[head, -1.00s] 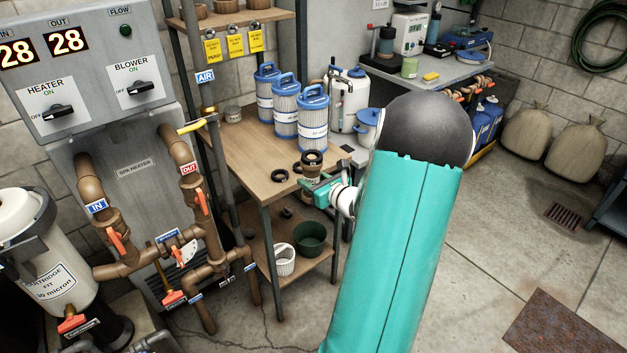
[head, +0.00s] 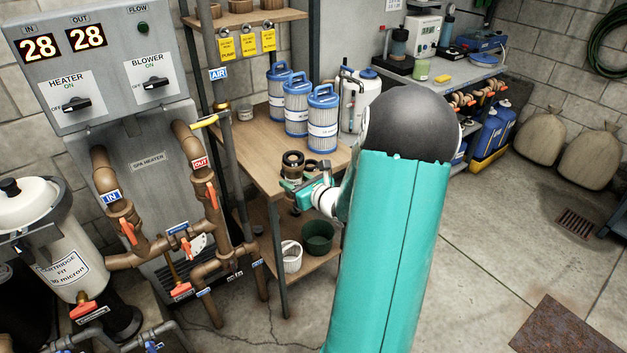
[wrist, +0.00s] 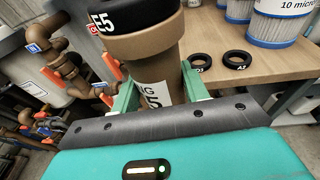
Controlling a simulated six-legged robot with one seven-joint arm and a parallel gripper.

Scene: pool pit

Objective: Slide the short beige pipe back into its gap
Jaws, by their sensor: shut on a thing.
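The short beige-brown pipe (wrist: 155,68) is upright between the two green fingers of my gripper (wrist: 160,92) in the wrist view. It has a black ring marked E5 around its upper part and a white label, partly cut off, lower down. In the head view the pipe (head: 292,168) and my gripper (head: 300,190) are at the front left of the wooden table, right of the heater pipework. My gripper is shut on the pipe. The pipe's lower end is hidden by my gripper. I cannot make out its gap for certain.
Brown pipes with orange valve handles (head: 211,195) stand left of the gripper. A grey upright pipe (head: 232,165) stands between them and the wooden table (head: 245,150). Blue-capped cartridges (head: 322,120) stand on the table. Two black rings (wrist: 237,59) lie beside the held pipe.

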